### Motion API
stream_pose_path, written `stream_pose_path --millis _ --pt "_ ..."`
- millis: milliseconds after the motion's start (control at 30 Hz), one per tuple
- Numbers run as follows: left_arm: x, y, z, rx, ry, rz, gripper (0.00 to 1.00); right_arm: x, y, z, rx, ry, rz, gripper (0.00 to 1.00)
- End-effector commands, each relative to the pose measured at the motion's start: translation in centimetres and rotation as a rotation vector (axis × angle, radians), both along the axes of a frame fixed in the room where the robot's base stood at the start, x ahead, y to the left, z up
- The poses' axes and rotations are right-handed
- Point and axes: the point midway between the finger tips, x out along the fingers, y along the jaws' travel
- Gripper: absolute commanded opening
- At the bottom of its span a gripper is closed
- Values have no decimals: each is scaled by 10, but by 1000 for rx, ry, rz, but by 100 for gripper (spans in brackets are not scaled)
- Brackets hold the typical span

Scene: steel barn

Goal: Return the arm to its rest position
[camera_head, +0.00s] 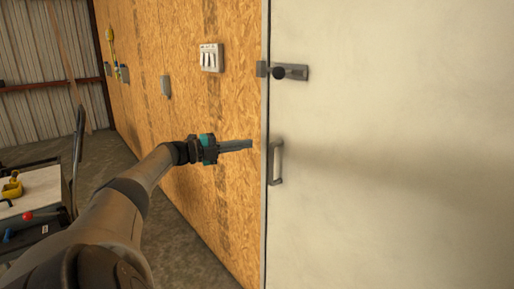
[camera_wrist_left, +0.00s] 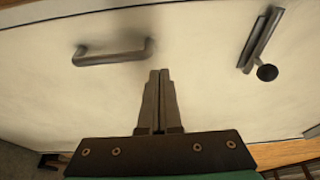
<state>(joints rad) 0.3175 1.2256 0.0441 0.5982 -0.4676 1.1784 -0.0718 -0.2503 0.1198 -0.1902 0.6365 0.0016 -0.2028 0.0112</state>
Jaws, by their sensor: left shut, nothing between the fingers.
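My left arm reaches out from the lower left in the head view. Its left gripper (camera_head: 249,144) is shut and empty, in front of the wood-panel wall just left of the white door (camera_head: 400,150). In the left wrist view the gripper's fingers (camera_wrist_left: 159,75) are pressed together, with the door behind them. The grey door handle (camera_head: 276,163) is a little right of the fingertips and apart from them. The handle also shows in the wrist view (camera_wrist_left: 112,55), left of the fingers. My right gripper is not in view.
A dark slide bolt (camera_head: 290,72) with a round knob sits on the door above the handle. A switch box (camera_head: 211,57) and a small grey box (camera_head: 165,86) are on the wall. A cart (camera_head: 35,195) holding tools stands at the left. Concrete floor shows between cart and wall.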

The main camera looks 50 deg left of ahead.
Motion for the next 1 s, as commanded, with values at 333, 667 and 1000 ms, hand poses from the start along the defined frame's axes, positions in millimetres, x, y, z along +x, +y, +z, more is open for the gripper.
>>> stream_pose_path --millis 333,667,1000 --pt "-2 2 -2 -4 3 3 0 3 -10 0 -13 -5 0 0" --pt "13 -20 -173 -294 166 223 0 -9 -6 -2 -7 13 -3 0" --pt "-56 -105 -409 -631 503 582 0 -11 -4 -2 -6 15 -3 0"
